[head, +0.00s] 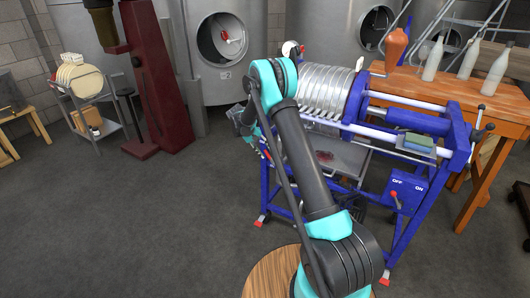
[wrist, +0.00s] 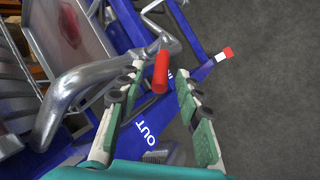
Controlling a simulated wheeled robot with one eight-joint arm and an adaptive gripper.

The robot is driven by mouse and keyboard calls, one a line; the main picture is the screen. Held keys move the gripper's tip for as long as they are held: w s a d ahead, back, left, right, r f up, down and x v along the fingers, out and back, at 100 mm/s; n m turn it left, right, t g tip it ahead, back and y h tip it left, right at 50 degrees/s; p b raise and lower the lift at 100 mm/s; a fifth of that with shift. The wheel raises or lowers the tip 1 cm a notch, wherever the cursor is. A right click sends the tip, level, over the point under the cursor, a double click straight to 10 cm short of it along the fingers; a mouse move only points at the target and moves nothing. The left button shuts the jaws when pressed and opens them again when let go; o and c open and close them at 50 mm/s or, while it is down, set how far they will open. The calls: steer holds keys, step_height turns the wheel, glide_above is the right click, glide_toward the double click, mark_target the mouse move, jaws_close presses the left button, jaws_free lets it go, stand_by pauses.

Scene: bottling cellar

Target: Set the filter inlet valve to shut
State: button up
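The filter (head: 325,92) is a plate press on a blue frame, with steel pipes along its side. In the wrist view, a red valve handle (wrist: 160,72) sits at the end of a steel lever, near a partly covered label on the blue bar that seems to read "IN". My gripper (wrist: 158,82) is open, its two green-padded fingers apart on either side of the red handle. I cannot tell whether either finger touches it. An "OUT" label (wrist: 149,130) is on the blue bar closer to the gripper's base. In the head view my arm hides the valve.
A thick bent steel pipe (wrist: 75,78) runs close to the left finger. A blue frame foot with a red and white end (wrist: 224,55) lies beyond. A wooden table with bottles (head: 432,88) is at right. Grey floor (head: 130,215) at left is clear.

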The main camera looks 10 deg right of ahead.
steer(key=v, duration=1.2)
steer(key=shift+d, duration=0.1)
steer(key=shift+c, duration=0.9)
steer(key=d+f+y, duration=0.1)
steer(key=s+d+m+y, duration=0.1)
steer(key=d, duration=0.1)
steer(key=d+f, duration=0.1)
steer(key=shift+s+d+f+m+y, duration=0.3)
steer(key=shift+s+d+y, duration=0.05)
steer(key=shift+d+y, duration=0.05)
jaws_close()
steer(key=m+t+y, duration=0.6)
steer(key=m+y, duration=0.3)
glide_toward(268, 154)
steer(key=x, duration=0.5)
steer(key=shift+f, duration=0.15)
steer(key=shift+w+a+f, duration=0.4)
steer(key=shift+w, duration=0.05)
